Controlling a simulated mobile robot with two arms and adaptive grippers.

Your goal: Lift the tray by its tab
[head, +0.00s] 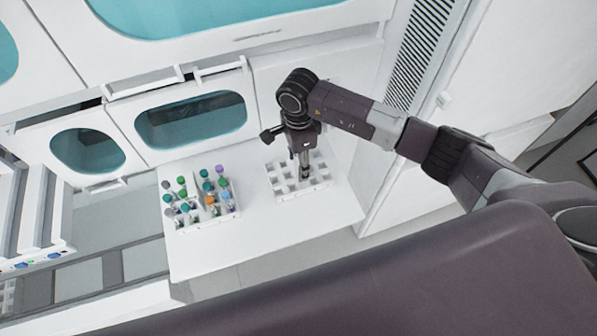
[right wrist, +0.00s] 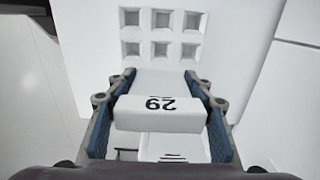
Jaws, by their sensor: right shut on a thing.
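A white tray (head: 322,181) with rows of square empty holes stands on the white counter, under my right gripper (head: 304,176). Part of the tray (right wrist: 160,33) and its holes show at the top of the right wrist view. A white tab (right wrist: 160,118) with a black printed number sits between the blue-padded fingers of my right gripper (right wrist: 160,80), which is shut on it. The gripper hides part of the tray in the head view. I cannot tell whether the tray is clear of the counter. My left gripper is not in view.
A second white rack (head: 234,213) holding several tubes with green, teal, orange, purple and grey caps stands to the left on the counter (head: 270,228). Cabinets with teal windows (head: 190,119) rise behind. A white device (head: 35,220) is at far left. Counter in front of the tray is clear.

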